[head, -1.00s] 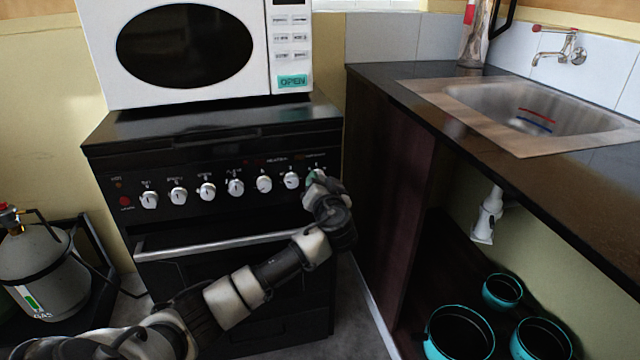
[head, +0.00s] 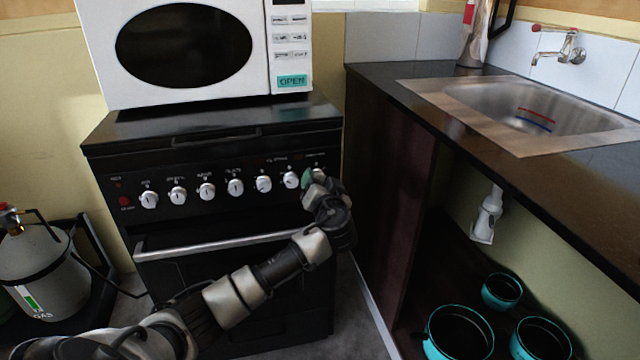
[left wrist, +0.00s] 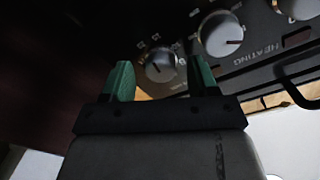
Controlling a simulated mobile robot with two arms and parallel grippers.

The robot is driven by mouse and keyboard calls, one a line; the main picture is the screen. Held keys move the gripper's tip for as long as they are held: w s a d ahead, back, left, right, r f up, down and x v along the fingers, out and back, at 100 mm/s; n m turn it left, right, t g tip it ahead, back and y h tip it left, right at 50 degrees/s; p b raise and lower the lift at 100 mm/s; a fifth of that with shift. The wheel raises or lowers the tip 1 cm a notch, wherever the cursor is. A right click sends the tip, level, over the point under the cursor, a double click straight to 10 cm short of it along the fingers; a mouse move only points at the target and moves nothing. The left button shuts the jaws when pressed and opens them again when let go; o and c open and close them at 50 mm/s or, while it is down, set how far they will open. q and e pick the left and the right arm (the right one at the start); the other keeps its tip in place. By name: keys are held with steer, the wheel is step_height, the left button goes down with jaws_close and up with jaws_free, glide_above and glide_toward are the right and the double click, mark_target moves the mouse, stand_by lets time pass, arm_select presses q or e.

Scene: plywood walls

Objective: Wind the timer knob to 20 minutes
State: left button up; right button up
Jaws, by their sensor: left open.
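My left gripper (head: 313,175) is at the right end of the stove's row of knobs. It mostly hides the rightmost knob in the head view. In the left wrist view the green fingers of the gripper (left wrist: 160,75) are apart, with a silver knob (left wrist: 159,65) showing between them. I cannot tell whether the fingers touch it. The knob has a dark pointer line; the small marks around it are too blurred to read. My right gripper is out of view.
Other silver knobs (head: 235,187) line the black stove (head: 210,130). A neighbouring knob (left wrist: 221,34) is close beside the fingers. An oven handle (head: 215,245) runs below. A white microwave (head: 262,60) sits on top. A dark cabinet (head: 390,170) stands close at right.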

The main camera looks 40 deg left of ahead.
arm_select(q)
steer(key=p+v, duration=0.1)
steer(key=v, duration=1)
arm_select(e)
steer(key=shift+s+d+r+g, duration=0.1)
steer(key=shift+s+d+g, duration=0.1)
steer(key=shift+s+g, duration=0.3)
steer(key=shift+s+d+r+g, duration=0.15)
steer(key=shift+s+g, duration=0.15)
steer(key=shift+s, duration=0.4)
arm_select(q)
steer(key=shift+a, duration=0.15)
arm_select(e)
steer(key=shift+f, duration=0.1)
